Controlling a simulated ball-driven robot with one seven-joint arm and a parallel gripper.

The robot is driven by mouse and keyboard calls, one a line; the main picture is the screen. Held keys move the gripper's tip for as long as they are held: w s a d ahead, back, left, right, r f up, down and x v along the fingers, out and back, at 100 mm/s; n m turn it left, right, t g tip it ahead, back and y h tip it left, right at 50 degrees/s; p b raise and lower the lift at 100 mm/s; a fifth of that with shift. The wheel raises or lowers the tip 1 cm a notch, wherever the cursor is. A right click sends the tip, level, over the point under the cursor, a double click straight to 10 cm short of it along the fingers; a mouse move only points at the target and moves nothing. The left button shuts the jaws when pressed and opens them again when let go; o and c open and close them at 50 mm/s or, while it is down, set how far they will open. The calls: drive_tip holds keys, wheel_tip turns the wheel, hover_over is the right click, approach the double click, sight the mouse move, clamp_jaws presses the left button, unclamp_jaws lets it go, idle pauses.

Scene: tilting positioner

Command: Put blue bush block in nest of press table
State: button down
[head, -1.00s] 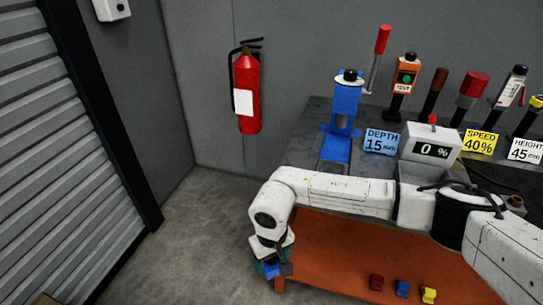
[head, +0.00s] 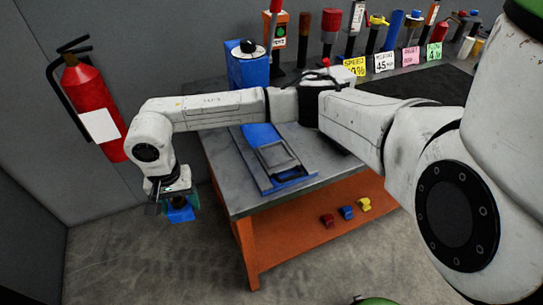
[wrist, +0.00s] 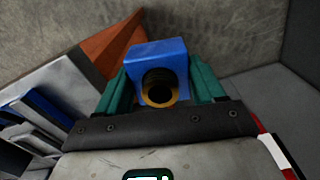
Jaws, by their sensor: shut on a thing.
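The blue bush block (head: 180,215) hangs in my gripper (head: 176,203), to the left of the table and over the floor. In the wrist view the block (wrist: 155,53) sits between the two teal fingers of my gripper (wrist: 160,78), which are shut on its sides. A dark round bore with a brass-coloured ring shows in its near face. The press table (head: 225,193) has a grey top and an orange lower shelf. A blue press (head: 248,70) stands on it, with a blue base carrying a grey rectangular frame (head: 277,157). My arm hides part of the press; I cannot tell the nest's inside clearly.
Red (head: 327,220), blue (head: 346,212) and yellow (head: 364,204) small blocks lie on the orange shelf. Several handled tools and label cards line the table's back. A fire extinguisher (head: 92,105) hangs on the wall at left. The floor before the table is open.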

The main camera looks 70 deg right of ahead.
drive_tip(key=s+d+r+m+b, duration=0.1)
drive_tip(key=s+d+r+m, duration=0.3)
drive_tip(key=s+d+m, duration=0.3)
drive_tip(key=s+d+r+m+b, duration=0.1)
drive_tip(key=s+d+r+m, duration=0.4)
drive_tip(key=d+m, duration=0.45)
drive_tip(key=s+d+r+m+b, duration=0.1)
drive_tip(key=s+d+r+m, duration=0.25)
drive_tip(key=s+m, duration=0.6)
drive_tip(key=s+d+r+m+b, duration=0.1)
drive_tip(key=s+d+r+m, duration=0.25)
drive_tip(key=s+m, duration=0.55)
drive_tip(key=n+p, duration=0.1)
drive_tip(key=p, duration=0.2)
approach(276, 155)
drive_tip(key=shift+s+f, duration=0.45)
drive_tip(key=shift+s, duration=0.1)
drive_tip(key=shift+w+f, duration=0.25)
drive_tip(key=shift+f, duration=0.1)
drive_tip(key=shift+w+f+p, duration=0.2)
drive_tip(key=shift+f+p, duration=0.1)
drive_tip(key=shift+f, duration=0.7)
drive_tip(key=shift+w+f+p, duration=0.15)
drive_tip(key=shift+f+p, duration=0.15)
drive_tip(key=shift+f, duration=0.65)
drive_tip(key=shift+f, duration=0.15)
